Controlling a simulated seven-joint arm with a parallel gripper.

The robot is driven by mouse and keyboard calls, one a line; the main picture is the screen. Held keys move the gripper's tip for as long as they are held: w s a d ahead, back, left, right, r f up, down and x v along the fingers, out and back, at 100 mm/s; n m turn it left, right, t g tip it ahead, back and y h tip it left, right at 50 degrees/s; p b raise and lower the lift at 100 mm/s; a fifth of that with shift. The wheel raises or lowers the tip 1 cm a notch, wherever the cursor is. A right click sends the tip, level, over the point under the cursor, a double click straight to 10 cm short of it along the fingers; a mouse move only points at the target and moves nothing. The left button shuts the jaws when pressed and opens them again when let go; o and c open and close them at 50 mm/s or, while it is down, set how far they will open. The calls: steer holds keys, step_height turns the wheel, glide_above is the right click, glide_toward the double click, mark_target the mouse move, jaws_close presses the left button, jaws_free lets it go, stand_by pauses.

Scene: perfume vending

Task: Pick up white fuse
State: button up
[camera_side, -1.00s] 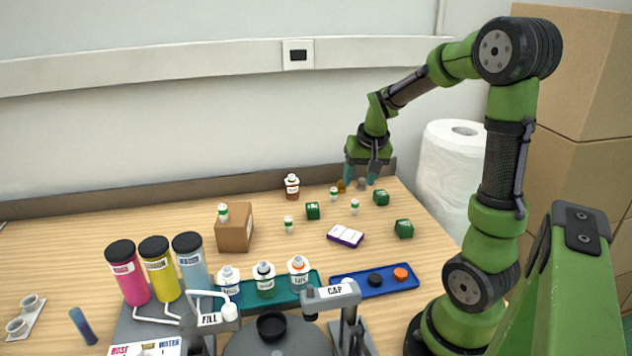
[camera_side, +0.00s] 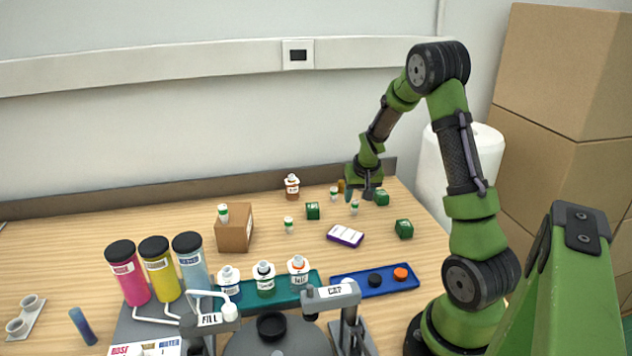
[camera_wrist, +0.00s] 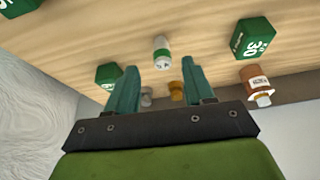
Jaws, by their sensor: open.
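Several small white cylinders with green bands, likely the white fuses, stand on the table. In the side view, one (camera_side: 355,207) is just below my gripper (camera_side: 361,197), another (camera_side: 334,194) is a little left of it, and one (camera_side: 289,224) is farther left. Another white cylinder (camera_side: 223,212) is at the cardboard box. In the wrist view, my open, empty gripper (camera_wrist: 159,78) has a white cylinder (camera_wrist: 162,50) lined up just beyond the gap between its fingertips. I cannot tell the exact height between them.
Green boxes stand on both sides, one (camera_wrist: 255,38) and another (camera_wrist: 108,76) by a finger. A gold knob (camera_wrist: 176,91) and a grey knob (camera_wrist: 147,98) are near the fingers. A brown bottle (camera_side: 292,186) stands left. A purple-and-white box (camera_side: 345,236) lies in front.

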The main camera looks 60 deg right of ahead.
mark_target(356, 202)
steer(key=x, duration=0.5)
steer(key=shift+a, duration=0.2)
jaws_close()
